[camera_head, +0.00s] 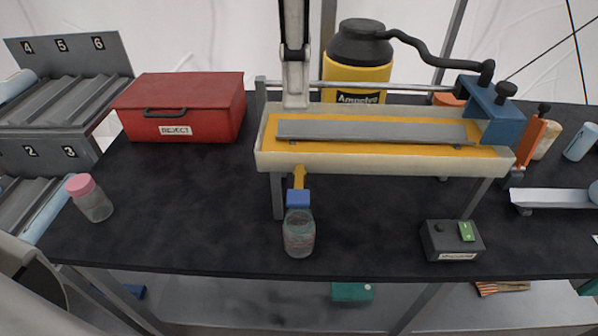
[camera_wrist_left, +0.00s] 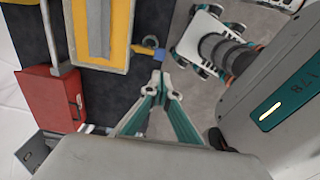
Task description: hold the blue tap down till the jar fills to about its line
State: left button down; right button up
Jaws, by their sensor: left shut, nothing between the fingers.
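The blue tap (camera_head: 298,198) hangs at the front left of the trough, on a yellow spout (camera_head: 299,177). It shows small beyond my fingertips in the left wrist view (camera_wrist_left: 161,54). A clear glass jar (camera_head: 299,239) stands upright on the black table, below the tap. Its line and any liquid level are too faint to tell. My left gripper (camera_head: 295,103) comes down from above, shut and empty, above the tap and apart from it. Its teal fingers meet in the left wrist view (camera_wrist_left: 160,79).
The cream trough (camera_head: 390,164) has a yellow bed and a grey plate. A red REJECT box (camera_head: 180,107) stands left of it. A pink-lidded jar (camera_head: 92,200) stands at the left and a dark switch box (camera_head: 452,241) at the front right. Bare table surrounds the jar.

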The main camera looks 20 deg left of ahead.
pick_arm(q)
jog(key=b, duration=0.2)
send_near(297, 202)
jog(key=f, duration=0.3)
jog(key=w+f, duration=0.1)
jog(key=f, duration=0.1)
jog(key=shift+a+f, duration=0.15)
jog(key=shift+f, duration=0.8)
pick_arm(e)
jog(key=shift+w+d+f, duration=0.2)
jog(key=shift+w+f, duration=0.1)
jog(key=shift+w, duration=0.35)
jog(key=shift+s+f, duration=0.1)
jog(key=shift+f, duration=0.05)
pick_arm(q)
jog(key=shift+s+f+t+b, duration=0.25)
jog(key=shift+f+t+b, duration=0.25)
jog(key=shift+t, duration=0.1)
jog(key=shift+s+d+f+b, duration=0.1)
jog(key=shift+s+f+b, duration=0.15)
jog(key=shift+f, duration=0.35)
jog(key=shift+s+d+f+b, duration=0.1)
jog(key=shift+f+b, duration=0.2)
jog(key=shift+f, duration=0.25)
jog(key=shift+w+r, duration=0.15)
jog(key=shift+r, duration=0.05)
pick_arm(e)
jog(key=shift+w+d+f, duration=0.2)
jog(key=shift+f, duration=0.15)
jog(key=shift+s+f, duration=0.15)
